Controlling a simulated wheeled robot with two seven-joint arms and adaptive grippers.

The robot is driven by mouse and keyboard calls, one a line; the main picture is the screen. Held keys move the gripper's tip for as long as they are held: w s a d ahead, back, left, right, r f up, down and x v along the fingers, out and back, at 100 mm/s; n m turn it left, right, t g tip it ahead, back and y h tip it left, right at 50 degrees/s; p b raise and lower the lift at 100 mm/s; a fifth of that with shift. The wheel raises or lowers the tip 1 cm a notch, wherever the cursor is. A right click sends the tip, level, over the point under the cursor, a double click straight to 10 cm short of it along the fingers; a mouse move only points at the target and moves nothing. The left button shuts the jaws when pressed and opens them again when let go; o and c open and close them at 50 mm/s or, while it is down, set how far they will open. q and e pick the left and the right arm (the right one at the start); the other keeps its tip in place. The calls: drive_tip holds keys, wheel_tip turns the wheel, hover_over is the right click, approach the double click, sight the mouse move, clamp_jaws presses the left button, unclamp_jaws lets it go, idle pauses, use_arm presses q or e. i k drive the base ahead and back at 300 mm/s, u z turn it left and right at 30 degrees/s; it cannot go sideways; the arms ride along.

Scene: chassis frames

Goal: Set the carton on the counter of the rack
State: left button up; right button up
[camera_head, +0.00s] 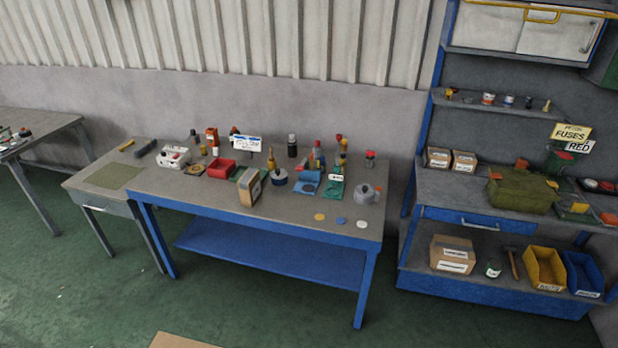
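The rack (423,190) stands at the right, blue-framed, with a grey counter (440,187) at mid height. Two small labelled cardboard boxes (464,162) sit side by side at the counter's left back. A larger labelled cardboard carton (452,255) is on the rack's lower shelf, at the left. An upright tan box (250,188) stands near the front edge of the blue workbench. I cannot tell which of these the task calls the carton. Neither of my grippers is in view.
The counter also holds a green case (522,192), with bare room at its front left. A yellow bin (545,268) and blue bin (583,275) are on the lower shelf. The workbench (225,202) is crowded. A flat brown piece (180,341) shows at the bottom edge. Green floor is open in front.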

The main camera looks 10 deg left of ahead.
sight(451, 191)
drive_tip(key=z, duration=0.45)
drive_tip(key=i, duration=1.75)
drive_tip(key=u, duration=0.6)
